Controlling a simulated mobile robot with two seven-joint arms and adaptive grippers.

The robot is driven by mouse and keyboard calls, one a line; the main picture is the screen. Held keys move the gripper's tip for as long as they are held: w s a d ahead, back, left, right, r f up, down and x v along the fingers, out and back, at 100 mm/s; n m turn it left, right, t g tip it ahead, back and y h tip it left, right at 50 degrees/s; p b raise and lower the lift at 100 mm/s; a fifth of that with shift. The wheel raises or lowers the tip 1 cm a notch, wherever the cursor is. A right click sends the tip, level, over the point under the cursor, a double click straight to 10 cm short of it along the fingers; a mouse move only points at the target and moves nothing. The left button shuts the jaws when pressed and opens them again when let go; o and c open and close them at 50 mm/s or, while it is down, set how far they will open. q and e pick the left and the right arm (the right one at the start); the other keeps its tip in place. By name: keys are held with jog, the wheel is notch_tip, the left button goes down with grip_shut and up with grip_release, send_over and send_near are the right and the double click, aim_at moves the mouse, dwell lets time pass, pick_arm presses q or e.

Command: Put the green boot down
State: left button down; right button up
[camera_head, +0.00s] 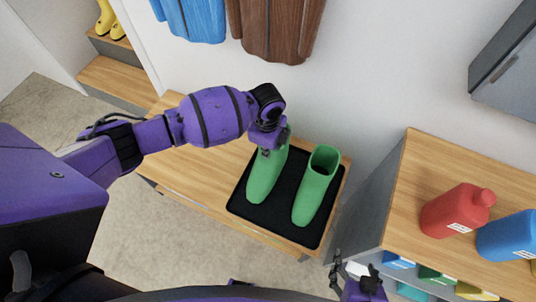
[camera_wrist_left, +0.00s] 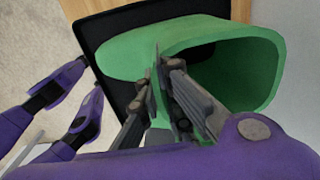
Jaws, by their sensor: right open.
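Two green boots are at the black tray (camera_head: 238,205) on a wooden bench. The left green boot (camera_head: 266,180) is under my left gripper (camera_head: 270,142), its toe toward the front of the tray; the gripper hides part of its top. In the left wrist view my left gripper (camera_wrist_left: 160,92) looks shut on the wall of this green boot (camera_wrist_left: 125,58), beside its wide opening. Whether its sole touches the tray cannot be told for certain. The other green boot (camera_head: 315,188) stands upright on the tray to the right. My right gripper (camera_head: 355,272) is open and empty at the lower right.
A wooden-topped shelf unit (camera_head: 420,180) stands right of the bench, with a red bottle (camera_head: 455,211) and a blue bottle (camera_head: 508,236) on top. Brown and blue coats (camera_head: 275,28) hang behind. The wooden bench (camera_head: 180,165) is bare left of the tray.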

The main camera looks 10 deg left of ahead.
aim_at(266, 164)
pick_arm(q)
jog(key=f, duration=0.3)
jog(key=shift+d+f, duration=0.3)
jog(key=shift+f, duration=0.05)
jog(key=shift+f+b, duration=0.1)
jog(key=shift+b, duration=0.2)
jog(key=c, duration=1.9)
grip_release()
jog(key=shift+c, duration=0.2)
